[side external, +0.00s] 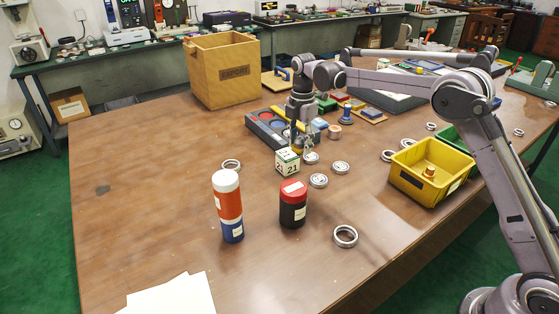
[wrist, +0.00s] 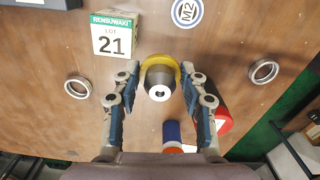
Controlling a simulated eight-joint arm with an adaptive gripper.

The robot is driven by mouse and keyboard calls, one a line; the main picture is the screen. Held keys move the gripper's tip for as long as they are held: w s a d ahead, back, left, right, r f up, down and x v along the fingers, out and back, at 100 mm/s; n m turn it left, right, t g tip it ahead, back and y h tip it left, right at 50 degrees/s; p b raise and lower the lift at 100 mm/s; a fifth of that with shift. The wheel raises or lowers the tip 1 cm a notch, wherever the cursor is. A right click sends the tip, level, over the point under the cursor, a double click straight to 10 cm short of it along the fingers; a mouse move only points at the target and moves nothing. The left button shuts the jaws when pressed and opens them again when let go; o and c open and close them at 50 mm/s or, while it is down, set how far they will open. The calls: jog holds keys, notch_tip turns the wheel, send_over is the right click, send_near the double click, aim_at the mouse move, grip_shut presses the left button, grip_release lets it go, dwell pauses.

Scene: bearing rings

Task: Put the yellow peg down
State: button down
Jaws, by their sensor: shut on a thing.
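My gripper (wrist: 160,71) points down over the brown table, with a finger on either side of the yellow peg. It is shut on the peg. In the wrist view the peg's yellow part (wrist: 163,61) shows as a band around a grey metal body (wrist: 160,84) with a dark hole in its near end. In the side view my gripper (side external: 298,139) is behind and just above the white-and-green lot 21 block (side external: 288,161). The peg is small there and hard to make out among the fingers. I cannot tell whether its lower end touches the table.
Several metal rings lie around, including one (side external: 345,236) at the front and one (wrist: 264,71) in the wrist view. A black canister with red lid (side external: 293,205) and a striped cylinder (side external: 228,206) stand in front. A yellow bin (side external: 408,184) stands right. The table's left side is clear.

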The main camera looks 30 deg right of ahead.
aim_at(302, 138)
jog(key=r, duration=0.5)
jog(key=shift+s+d, duration=0.1)
jog(key=shift+d, duration=0.1)
jog(key=s+a+n, duration=0.1)
jog(key=s+a, duration=0.7)
jog(key=s, duration=0.4)
jog(key=s+a, duration=0.7)
jog(key=s, duration=0.4)
jog(key=a+f, duration=0.7)
jog(key=a, duration=0.1)
jog(key=a+f, duration=0.3)
jog(key=f, duration=0.1)
jog(key=shift+s+a+f, duration=0.25)
jog(key=shift+a+f, duration=0.05)
jog(key=shift+a, duration=0.1)
jog(key=shift+f, duration=2.05)
jog(key=shift+f, duration=0.1)
jog(key=c, duration=0.7)
grip_release()
